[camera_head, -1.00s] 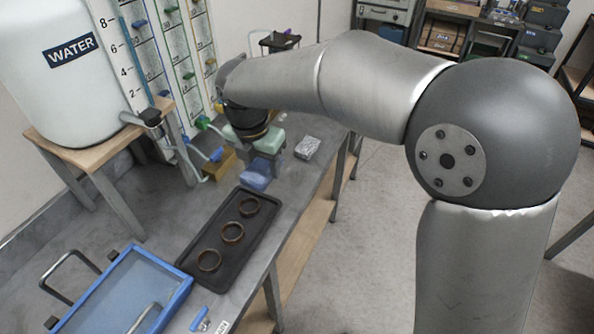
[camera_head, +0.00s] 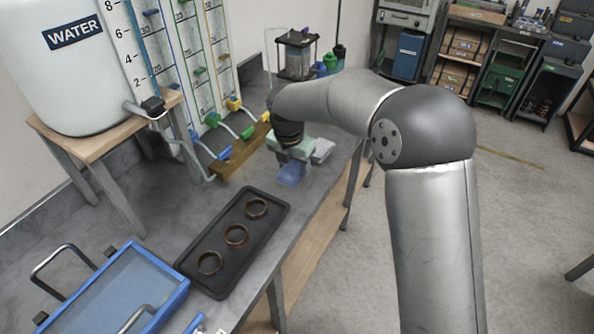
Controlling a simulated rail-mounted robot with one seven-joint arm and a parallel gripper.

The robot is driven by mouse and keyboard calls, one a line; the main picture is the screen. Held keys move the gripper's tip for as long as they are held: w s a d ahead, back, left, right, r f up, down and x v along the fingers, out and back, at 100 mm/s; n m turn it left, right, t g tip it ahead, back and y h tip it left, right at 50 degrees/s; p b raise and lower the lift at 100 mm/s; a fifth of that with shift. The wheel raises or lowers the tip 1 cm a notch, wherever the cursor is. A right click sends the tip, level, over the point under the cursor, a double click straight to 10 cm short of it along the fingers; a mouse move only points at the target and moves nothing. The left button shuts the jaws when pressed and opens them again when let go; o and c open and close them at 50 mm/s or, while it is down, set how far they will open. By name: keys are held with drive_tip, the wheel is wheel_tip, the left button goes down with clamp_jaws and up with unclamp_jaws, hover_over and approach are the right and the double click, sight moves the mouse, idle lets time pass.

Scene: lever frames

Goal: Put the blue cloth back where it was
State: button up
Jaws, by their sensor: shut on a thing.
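My gripper (camera_head: 291,160) points down over the bench, right of the wooden block with the valves. Its pale green hand (camera_head: 290,148) shows below the dark wrist. The blue cloth (camera_head: 290,176) hangs directly under the hand, bunched between the fingers, and my gripper is shut on it. The fingertips are largely hidden by the cloth and the hand. I cannot tell whether the cloth's lower edge touches the bench top (camera_head: 268,186).
A grey patterned item (camera_head: 322,150) lies just right of the hand. A black tray (camera_head: 275,222) with three rings is nearer, and a blue-framed box (camera_head: 165,303) stands front left. The white water tank (camera_head: 70,85) and a wooden valve block (camera_head: 240,157) border the left.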

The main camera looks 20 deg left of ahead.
sight(297, 167)
drive_tip(key=w+f, duration=0.1)
drive_tip(key=f, duration=0.1)
drive_tip(key=w+f, duration=0.1)
drive_tip(key=w, duration=0.1)
drive_tip(key=shift+f+p, duration=0.4)
drive_tip(key=shift+f, duration=1.4)
drive_tip(key=shift+f, duration=0.1)
drive_tip(key=o, duration=1)
drive_tip(key=r, duration=0.4)
drive_tip(key=s+r+b, duration=0.1)
drive_tip(key=r, duration=0.7)
drive_tip(key=shift+s+a, duration=0.2)
drive_tip(key=shift+s, duration=0.15)
drive_tip(key=shift+r, duration=0.1)
